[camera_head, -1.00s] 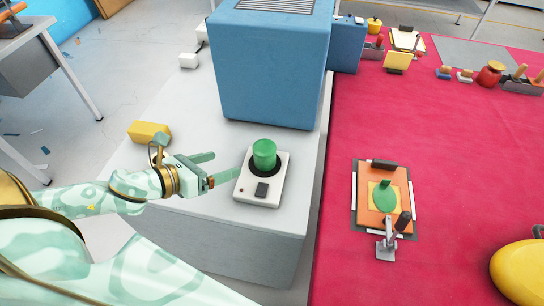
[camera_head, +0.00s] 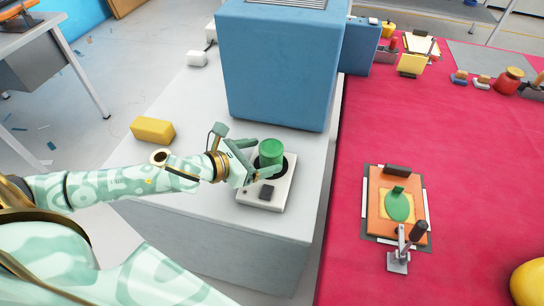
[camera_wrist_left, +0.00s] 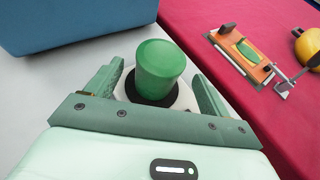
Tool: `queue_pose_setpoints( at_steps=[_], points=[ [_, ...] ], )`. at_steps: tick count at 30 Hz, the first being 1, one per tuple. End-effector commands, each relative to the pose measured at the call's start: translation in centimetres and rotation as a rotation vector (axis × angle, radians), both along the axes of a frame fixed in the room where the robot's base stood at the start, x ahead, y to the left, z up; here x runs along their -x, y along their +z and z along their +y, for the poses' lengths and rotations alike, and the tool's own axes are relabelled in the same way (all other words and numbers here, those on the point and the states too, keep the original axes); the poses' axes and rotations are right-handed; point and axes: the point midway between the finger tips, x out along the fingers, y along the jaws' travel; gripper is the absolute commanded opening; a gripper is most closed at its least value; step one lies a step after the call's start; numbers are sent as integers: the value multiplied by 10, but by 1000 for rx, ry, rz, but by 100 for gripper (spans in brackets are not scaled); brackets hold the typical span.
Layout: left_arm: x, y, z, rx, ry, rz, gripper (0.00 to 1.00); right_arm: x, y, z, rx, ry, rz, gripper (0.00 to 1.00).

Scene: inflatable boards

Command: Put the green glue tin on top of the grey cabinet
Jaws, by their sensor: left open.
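The green glue tin (camera_head: 271,151) stands upright on the dark round plate of a small white device (camera_head: 279,191). That device sits on the grey cabinet (camera_head: 200,105). My left gripper (camera_head: 266,158) is open at the tin, coming from the left. In the left wrist view the tin (camera_wrist_left: 160,66) is between the two spread fingers, with gaps visible at both sides; the gripper base is apart from it. The tin's lower part is partly hidden by a finger in the head view. My right gripper is not in view.
A large blue box (camera_head: 277,65) stands on the cabinet just behind the device. A red table (camera_head: 460,150) at right holds an orange clamped board (camera_head: 385,225).

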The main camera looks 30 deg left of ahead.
Motion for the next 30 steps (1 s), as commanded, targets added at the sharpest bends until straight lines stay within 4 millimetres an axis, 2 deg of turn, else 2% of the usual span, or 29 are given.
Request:
queue_pose_setpoints(
  at_steps=[4, 12, 20, 21, 27, 29, 30],
  points=[
    [-9, -3, -4, 0, 0, -1, 81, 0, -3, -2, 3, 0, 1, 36],
    [-45, -16, -19, 0, 0, 0, 81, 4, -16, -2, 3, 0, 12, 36],
    [-49, -16, -22, -2, -2, 0, 81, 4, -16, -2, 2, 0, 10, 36],
    [-49, -16, -21, -2, -2, 0, 78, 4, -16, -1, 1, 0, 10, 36],
    [-49, -16, -21, -2, -2, 0, 23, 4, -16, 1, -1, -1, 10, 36],
    [-49, -15, -21, 0, -2, -2, 14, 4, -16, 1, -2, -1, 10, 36],
    [-49, -15, -22, -1, -2, -2, 14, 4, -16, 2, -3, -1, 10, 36]
  ],
)
